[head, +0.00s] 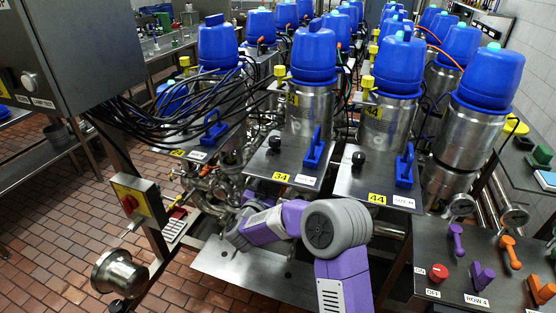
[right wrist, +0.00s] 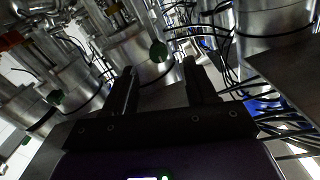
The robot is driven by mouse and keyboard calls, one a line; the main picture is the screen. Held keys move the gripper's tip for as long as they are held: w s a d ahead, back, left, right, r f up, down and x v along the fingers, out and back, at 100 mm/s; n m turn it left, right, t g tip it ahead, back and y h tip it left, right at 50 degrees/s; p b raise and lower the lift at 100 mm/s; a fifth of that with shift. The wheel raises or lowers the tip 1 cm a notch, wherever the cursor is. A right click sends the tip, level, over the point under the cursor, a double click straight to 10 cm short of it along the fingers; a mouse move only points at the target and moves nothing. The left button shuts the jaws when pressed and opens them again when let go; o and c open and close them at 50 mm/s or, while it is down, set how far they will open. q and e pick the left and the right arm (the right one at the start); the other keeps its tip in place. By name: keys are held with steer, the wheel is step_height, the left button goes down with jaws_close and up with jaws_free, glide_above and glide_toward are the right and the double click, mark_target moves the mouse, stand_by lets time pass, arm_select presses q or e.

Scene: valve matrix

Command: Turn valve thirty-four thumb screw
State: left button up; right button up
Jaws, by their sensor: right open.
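Valve thirty-four is a steel cylinder with a blue cap (head: 313,52); its front plate carries a yellow 34 label (head: 281,177). A small black thumb screw (head: 275,142) stands on that plate, beside a blue handle (head: 315,148). My purple right arm reaches in below the plate, with its far end low at the left; the fingers are not clearly visible there. In the right wrist view my right gripper (right wrist: 160,78) is open and empty. A round dark green knob (right wrist: 158,51) shows beyond and between its fingertips, apart from them; I cannot tell which valve it belongs to.
Valve forty-four's plate, with its yellow label (head: 377,198) and own black knob (head: 358,158), is close on the right. Black cables (head: 180,118) hang at the left. A control panel (head: 455,262) stands at lower right, and a grey cabinet (head: 75,50) at upper left.

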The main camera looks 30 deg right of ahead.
steer(key=x, duration=0.7)
steer(key=shift+d+r+b, duration=0.4)
steer(key=shift+d+r, duration=0.05)
steer(key=shift+d, duration=0.05)
steer(key=shift+h, duration=0.3)
steer(key=c, duration=1.1)
steer(key=shift+o, duration=0.2)
steer(key=shift+w+a+n+p, duration=0.1)
steer(key=shift+w+n+p, duration=0.05)
steer(key=shift+n+p, duration=7.75)
steer(key=shift+n+b, duration=0.4)
steer(key=shift+n, duration=0.2)
